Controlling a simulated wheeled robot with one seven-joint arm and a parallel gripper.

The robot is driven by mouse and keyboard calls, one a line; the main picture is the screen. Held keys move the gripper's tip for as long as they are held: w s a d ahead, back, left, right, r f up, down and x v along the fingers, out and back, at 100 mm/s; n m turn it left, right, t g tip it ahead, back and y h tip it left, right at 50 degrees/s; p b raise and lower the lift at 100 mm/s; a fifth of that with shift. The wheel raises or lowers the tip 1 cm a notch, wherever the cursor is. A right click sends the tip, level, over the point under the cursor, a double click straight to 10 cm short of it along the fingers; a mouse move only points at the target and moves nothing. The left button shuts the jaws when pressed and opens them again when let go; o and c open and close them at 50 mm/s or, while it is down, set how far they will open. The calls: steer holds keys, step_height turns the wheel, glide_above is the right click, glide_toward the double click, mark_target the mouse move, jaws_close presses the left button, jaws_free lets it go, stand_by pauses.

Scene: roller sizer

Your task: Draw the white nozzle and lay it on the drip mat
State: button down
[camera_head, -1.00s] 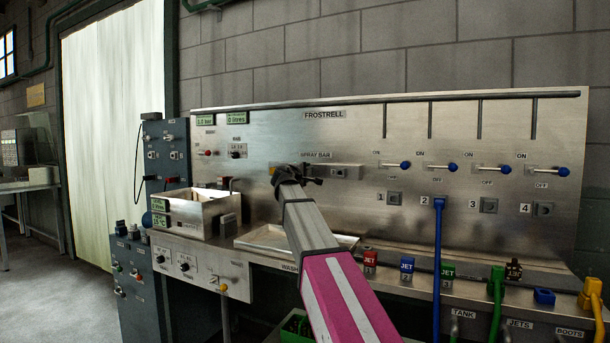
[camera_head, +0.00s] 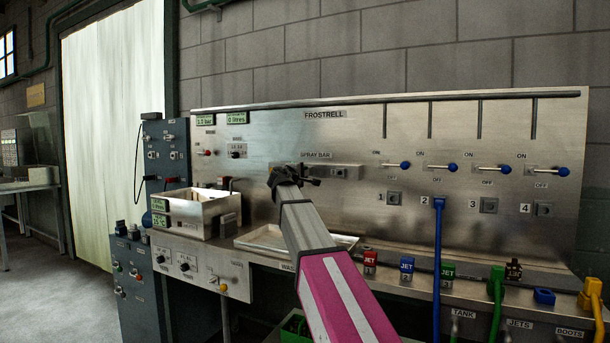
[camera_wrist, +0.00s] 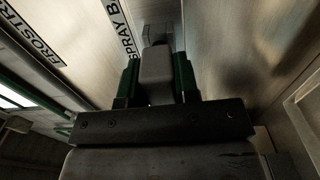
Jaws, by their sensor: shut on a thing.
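My gripper (camera_head: 296,174) is in front of the left part of the spray bar (camera_head: 346,172) on the steel panel. In the wrist view, the green-padded fingers of my gripper (camera_wrist: 157,78) are shut on a pale grey-white block, which I take to be the white nozzle (camera_wrist: 157,72). A squarish grey piece shows just beyond it; I cannot tell whether the two are joined. In the head view my gripper hides the nozzle. A shallow pale tray (camera_head: 262,246) lies on the ledge below; I cannot make out a separate drip mat.
An open metal box (camera_head: 205,220) with green displays stands left of the tray. Blue-handled levers (camera_head: 405,165) and numbered sockets are on the panel to the right. A blue hose (camera_head: 437,260) hangs from socket 2. Coloured jet blocks (camera_head: 407,266) line the ledge.

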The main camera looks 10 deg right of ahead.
steer(key=shift+v, duration=1.95)
steer(key=shift+f, duration=0.1)
